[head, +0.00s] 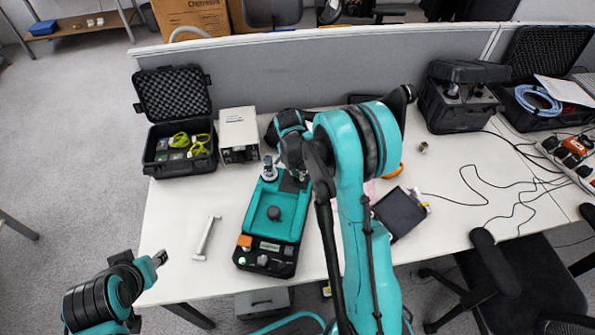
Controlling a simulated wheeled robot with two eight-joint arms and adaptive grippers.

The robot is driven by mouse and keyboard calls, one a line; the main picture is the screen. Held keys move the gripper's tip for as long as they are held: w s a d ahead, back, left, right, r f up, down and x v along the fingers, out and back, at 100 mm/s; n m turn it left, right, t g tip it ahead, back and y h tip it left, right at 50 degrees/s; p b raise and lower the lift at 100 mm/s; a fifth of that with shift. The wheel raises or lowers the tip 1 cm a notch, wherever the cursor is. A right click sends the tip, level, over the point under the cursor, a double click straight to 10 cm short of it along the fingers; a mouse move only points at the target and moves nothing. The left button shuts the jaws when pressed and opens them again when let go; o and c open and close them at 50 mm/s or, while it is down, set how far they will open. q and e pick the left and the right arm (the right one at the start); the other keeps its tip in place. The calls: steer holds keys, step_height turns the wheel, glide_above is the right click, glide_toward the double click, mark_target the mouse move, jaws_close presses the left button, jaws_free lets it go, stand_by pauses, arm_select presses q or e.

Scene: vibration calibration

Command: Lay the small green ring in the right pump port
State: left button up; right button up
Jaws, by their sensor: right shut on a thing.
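The teal and black pump device (289,212) lies on the white table, with a round dark knob in its middle and a grey metal fitting (269,170) at its back left. My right gripper (301,176) points down over the back right end of the device. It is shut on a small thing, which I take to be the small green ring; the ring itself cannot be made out. The right pump port is hidden by the gripper and arm. My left gripper (159,259) is off the table's front left edge, away from the device; its finger opening is unclear.
An open black case (160,165) with yellow-green items and a beige box (238,130) stand behind left. A silver bar (206,238) lies left of the device. A dark tablet-like item (400,212), cables and black cases are right. A grey partition (300,68) closes the back.

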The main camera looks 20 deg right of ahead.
stand_by(0.3)
steer(key=o, duration=0.7)
steer(key=shift+o, duration=0.2)
step_height(320, 180, up, 12)
steer(key=a, duration=0.2)
steer(key=s+a+r+m+t, duration=0.2)
steer(key=s+a+m+t, duration=0.1)
steer(key=s+m, duration=0.7)
steer(key=s+a+r+m+t+y+b, duration=0.1)
steer(key=s+a+r+m+t, duration=0.1)
steer(key=s+m, duration=0.9)
steer(key=a+m+t, duration=0.1)
steer(key=a+m, duration=0.1)
steer(key=m, duration=0.1)
steer(key=shift+r+y, duration=0.3)
